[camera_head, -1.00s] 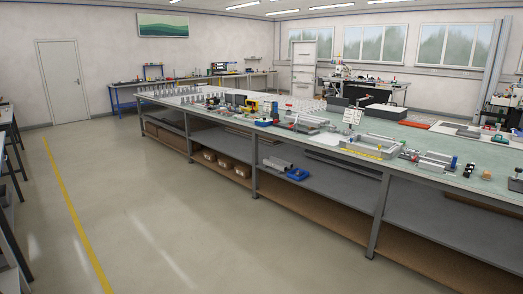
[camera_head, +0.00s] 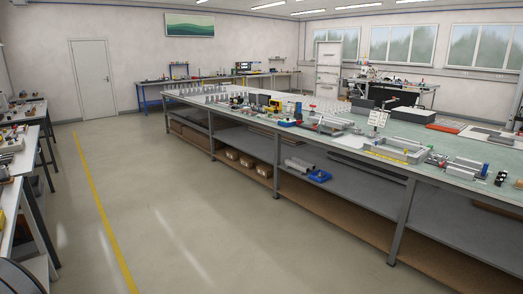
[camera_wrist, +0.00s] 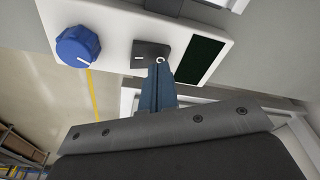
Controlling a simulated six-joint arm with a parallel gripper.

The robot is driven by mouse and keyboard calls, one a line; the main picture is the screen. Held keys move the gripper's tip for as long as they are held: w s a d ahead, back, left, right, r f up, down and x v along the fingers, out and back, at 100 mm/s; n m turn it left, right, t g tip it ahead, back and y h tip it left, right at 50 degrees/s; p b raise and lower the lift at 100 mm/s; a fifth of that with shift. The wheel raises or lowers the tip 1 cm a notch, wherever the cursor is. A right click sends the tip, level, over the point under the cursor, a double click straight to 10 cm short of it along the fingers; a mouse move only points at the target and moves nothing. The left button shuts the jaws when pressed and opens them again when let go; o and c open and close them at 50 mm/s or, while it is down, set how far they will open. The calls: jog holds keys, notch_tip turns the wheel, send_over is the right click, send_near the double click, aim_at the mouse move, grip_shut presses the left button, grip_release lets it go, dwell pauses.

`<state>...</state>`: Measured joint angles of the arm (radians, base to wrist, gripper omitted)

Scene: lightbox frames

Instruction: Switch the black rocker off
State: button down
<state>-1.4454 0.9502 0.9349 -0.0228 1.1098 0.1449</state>
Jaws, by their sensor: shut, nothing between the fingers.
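In the wrist view, the black rocker (camera_wrist: 143,51) sits on a white panel (camera_wrist: 107,47), with a dash mark on its left part and a ring mark on its right part. My gripper (camera_wrist: 159,69) is shut and empty. Its blue-grey fingertips are at the lower edge of the rocker, just below the ring mark. I cannot tell whether they touch it. Which way the rocker is tilted is not clear. The head view shows neither the rocker nor my gripper.
On the panel, a blue knob (camera_wrist: 78,46) is left of the rocker and a dark green display (camera_wrist: 201,60) is close on its right. In the head view, a long workbench (camera_head: 345,148) holds several fixtures and tools. The floor (camera_head: 190,200) left of it is clear.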

notch_tip(320, 180, up, 6)
dwell(0.6)
notch_tip(320, 180, down, 7)
jog(key=shift+r, duration=0.1)
dwell(0.6)
